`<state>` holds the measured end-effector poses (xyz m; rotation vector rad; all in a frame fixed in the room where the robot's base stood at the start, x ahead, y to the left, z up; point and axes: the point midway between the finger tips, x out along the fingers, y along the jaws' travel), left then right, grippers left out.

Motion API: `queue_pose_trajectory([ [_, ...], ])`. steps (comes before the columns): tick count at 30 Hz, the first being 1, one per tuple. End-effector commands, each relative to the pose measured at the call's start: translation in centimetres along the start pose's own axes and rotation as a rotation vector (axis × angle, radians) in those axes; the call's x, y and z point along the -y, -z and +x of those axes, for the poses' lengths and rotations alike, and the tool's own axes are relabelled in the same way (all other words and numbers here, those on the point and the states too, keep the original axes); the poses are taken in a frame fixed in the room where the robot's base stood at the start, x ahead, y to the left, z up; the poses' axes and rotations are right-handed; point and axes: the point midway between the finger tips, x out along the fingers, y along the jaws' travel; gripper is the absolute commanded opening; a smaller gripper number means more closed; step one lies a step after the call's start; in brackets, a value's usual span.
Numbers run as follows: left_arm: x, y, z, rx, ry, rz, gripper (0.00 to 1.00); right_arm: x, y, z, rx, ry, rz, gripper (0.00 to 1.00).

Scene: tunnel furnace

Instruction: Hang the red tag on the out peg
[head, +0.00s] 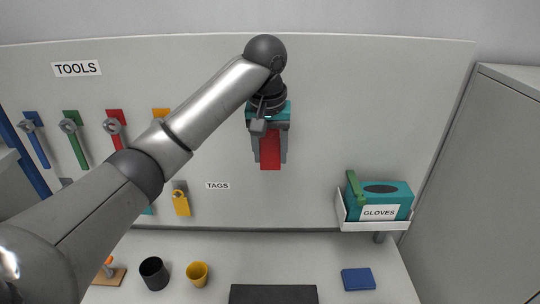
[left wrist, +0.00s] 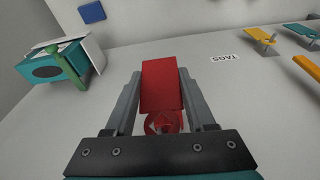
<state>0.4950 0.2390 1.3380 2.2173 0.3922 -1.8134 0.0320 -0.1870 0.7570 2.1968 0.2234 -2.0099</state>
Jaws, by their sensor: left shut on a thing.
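My left gripper (head: 270,150) is shut on the red tag (head: 270,152), in front of the pale wall panel. In the left wrist view the red tag (left wrist: 162,88) sits between the two fingers of the left gripper (left wrist: 158,95), with a round red part nearer the palm. The tag appears clear of the panel in the head view. I cannot pick out the out peg in either view. A TAGS label (head: 217,185) is on the panel, lower left of the tag. My right gripper is not in view.
A yellow tag (head: 181,204) hangs left of the label; a teal one (left wrist: 300,29) shows beyond it. Tools hang at left, partly behind my left arm. A glove box (head: 395,197) sits in a white holder (head: 375,226) with a green piece. Cups (head: 154,273) stand below.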

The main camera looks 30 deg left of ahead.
Motion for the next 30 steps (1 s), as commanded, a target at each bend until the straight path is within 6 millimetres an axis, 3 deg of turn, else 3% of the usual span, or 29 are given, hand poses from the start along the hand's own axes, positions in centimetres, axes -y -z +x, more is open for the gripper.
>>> queue_pose_trajectory([
  [18, 0.3, 3.6, 1.0, 0.0, 0.0, -0.002, 0.03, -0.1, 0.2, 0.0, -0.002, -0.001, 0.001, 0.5],
  [30, 0.4, 4.7, 1.9, 0.0, -0.001, -0.001, 0.03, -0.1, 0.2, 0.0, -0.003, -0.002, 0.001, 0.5],
])
